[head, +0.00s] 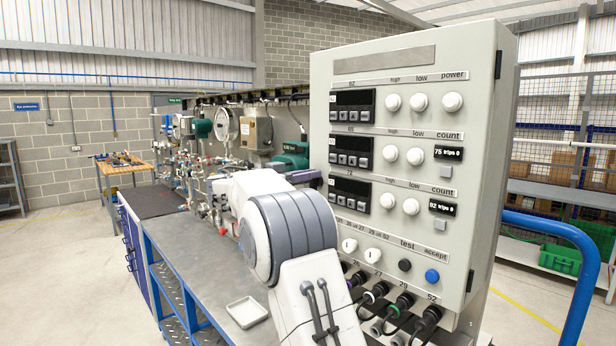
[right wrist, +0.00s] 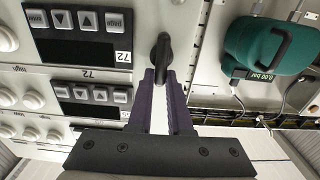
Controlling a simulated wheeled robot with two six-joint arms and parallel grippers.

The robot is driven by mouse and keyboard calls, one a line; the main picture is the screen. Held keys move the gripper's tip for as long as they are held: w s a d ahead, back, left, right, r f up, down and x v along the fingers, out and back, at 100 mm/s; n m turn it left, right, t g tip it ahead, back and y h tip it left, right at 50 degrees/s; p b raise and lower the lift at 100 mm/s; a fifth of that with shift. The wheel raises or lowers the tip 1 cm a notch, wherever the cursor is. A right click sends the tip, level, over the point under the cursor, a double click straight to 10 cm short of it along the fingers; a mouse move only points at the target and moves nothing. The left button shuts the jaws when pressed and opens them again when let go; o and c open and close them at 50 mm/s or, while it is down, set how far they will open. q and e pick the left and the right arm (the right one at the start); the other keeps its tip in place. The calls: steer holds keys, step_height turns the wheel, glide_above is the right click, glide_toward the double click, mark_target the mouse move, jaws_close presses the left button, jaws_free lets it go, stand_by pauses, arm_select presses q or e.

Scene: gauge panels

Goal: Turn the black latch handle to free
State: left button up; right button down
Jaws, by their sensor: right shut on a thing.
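The black latch handle (right wrist: 162,50) shows in the right wrist view, on the grey edge of the panel cabinet (right wrist: 187,25) beside the row of buttons. My right gripper (right wrist: 160,78) has its purple fingers closed on the handle's end. In the head view my right gripper (head: 305,176) reaches the left edge of the panel cabinet (head: 425,55); my own arm and gripper hide the handle there. My left gripper is not in view.
A workbench (head: 190,270) with pipes and valves runs along the left, with a white tray (head: 247,312) on it. A green gauge device (right wrist: 270,50) is close to the handle. A blue rail (head: 575,240) stands at the right.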

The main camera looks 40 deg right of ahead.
steer(key=n+b, duration=0.1)
steer(key=f+n+b, duration=0.1)
steer(key=n+b, duration=0.1)
steer(key=shift+w+f+n, duration=0.15)
steer(key=shift+w+n, duration=0.15)
steer(key=shift+w, duration=0.05)
steer(key=shift+w+n+b, duration=0.1)
steer(key=shift+n+b, duration=0.2)
steer(key=shift+n, duration=0.6)
steer(key=n, duration=0.2)
steer(key=shift+w+f+n+b, duration=0.2)
steer(key=shift+n+b, duration=0.1)
steer(key=shift+n, duration=0.1)
steer(key=n, duration=0.6)
steer(key=f+n, duration=0.1)
steer(key=n, duration=0.2)
steer(key=shift+w+p, duration=0.25)
steer(key=shift+p, duration=0.05)
steer(key=shift+n, duration=0.4)
